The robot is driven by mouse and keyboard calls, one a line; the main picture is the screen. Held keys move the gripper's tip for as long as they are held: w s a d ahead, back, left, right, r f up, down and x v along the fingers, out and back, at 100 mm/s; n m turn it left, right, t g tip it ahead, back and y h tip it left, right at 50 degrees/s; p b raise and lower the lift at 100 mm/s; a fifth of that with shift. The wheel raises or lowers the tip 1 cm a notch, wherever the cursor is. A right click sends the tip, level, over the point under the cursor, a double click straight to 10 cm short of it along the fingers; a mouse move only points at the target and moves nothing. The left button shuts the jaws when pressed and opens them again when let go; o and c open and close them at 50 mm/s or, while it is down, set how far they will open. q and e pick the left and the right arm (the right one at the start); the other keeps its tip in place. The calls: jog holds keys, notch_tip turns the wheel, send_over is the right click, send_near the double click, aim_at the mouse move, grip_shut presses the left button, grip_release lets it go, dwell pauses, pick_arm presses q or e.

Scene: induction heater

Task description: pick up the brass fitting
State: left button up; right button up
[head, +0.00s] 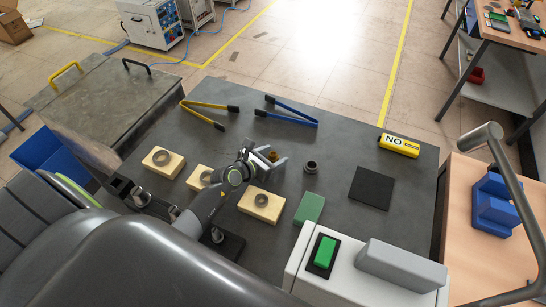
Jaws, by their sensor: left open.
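The brass fitting (273,156) is a small brass-coloured piece on the dark table (337,150). It shows between the fingers of my left gripper (271,158), which is open. I cannot tell whether the fingers touch it, and part of it is hidden by the gripper. A dark round fitting (310,167) stands just to the right of the gripper, apart from it. My right gripper is not in view.
Cream blocks with grey rings (262,203) stand near my left arm. Yellow tongs (207,114) and blue tongs (287,111) lie behind. A black pad (371,188), green block (309,208) and yellow "NO" block (399,145) are to the right. A white machine (350,273) stands in front.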

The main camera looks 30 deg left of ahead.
aim_at(273, 154)
pick_arm(q)
jog(key=c, duration=1.2)
jog(key=shift+r, duration=0.15)
notch_tip(273, 154, up, 8)
jog(key=shift+r+p, duration=0.2)
jog(key=shift+p, duration=1.05)
jog(key=shift+r, duration=0.7)
